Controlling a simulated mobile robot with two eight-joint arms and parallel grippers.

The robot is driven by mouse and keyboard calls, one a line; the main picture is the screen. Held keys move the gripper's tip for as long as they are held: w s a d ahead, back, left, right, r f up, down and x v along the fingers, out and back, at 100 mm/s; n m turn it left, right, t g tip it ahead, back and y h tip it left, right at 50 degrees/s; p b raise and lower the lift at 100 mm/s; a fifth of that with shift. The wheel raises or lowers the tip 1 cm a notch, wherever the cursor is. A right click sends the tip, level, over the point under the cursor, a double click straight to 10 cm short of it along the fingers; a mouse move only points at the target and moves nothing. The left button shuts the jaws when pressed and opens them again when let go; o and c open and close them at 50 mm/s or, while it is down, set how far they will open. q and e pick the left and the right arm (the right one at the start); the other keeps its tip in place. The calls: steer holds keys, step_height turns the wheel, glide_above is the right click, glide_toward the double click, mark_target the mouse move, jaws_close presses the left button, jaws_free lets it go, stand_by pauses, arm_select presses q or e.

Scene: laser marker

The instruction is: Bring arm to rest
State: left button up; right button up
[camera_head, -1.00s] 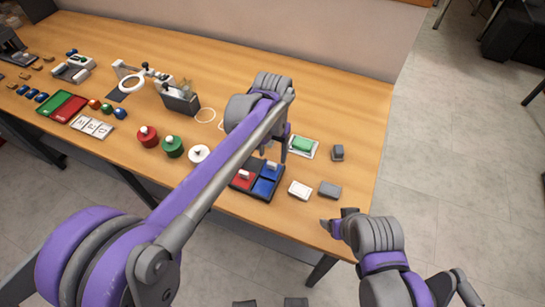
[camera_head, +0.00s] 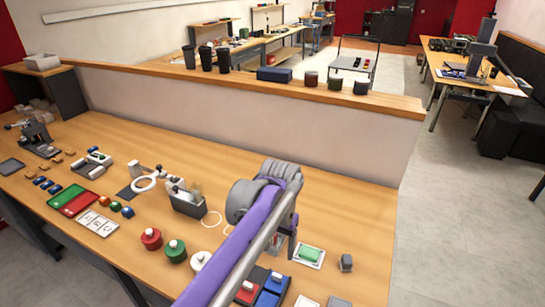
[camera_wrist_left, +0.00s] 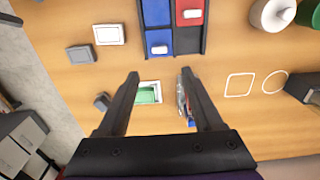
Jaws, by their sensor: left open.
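My left arm reaches over the wooden table (camera_head: 345,205) in the head view. Its gripper hangs above the table, mostly hidden behind my own wrist. In the left wrist view the left gripper (camera_wrist_left: 158,85) has its two fingers spread wide apart with nothing held between them. A green block (camera_wrist_left: 147,94) on a white plate shows between the fingers, below them on the table. In the head view the green block (camera_head: 310,254) lies just right of the gripper. My right gripper is outside the head view.
A tray with red and blue compartments (camera_head: 256,299) lies near the front edge. Red (camera_head: 150,239), green (camera_head: 175,251) and white (camera_head: 199,261) round pots stand left of it. A magnifier stand (camera_head: 145,183) is farther left. A low wall (camera_head: 250,110) closes the back. The table's right part is fairly clear.

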arm_select(q)
steer(key=s+a+f+n+t, duration=0.2)
steer(key=s+a+f, duration=0.2)
steer(key=s+a, duration=0.6)
steer(key=s+a+f+n+t, duration=0.3)
steer(key=s+a+f, duration=0.2)
steer(key=s+a, duration=0.4)
steer(key=shift+s+a+f, duration=0.15)
steer(key=shift+s+a, duration=0.25)
steer(key=shift+a, duration=0.25)
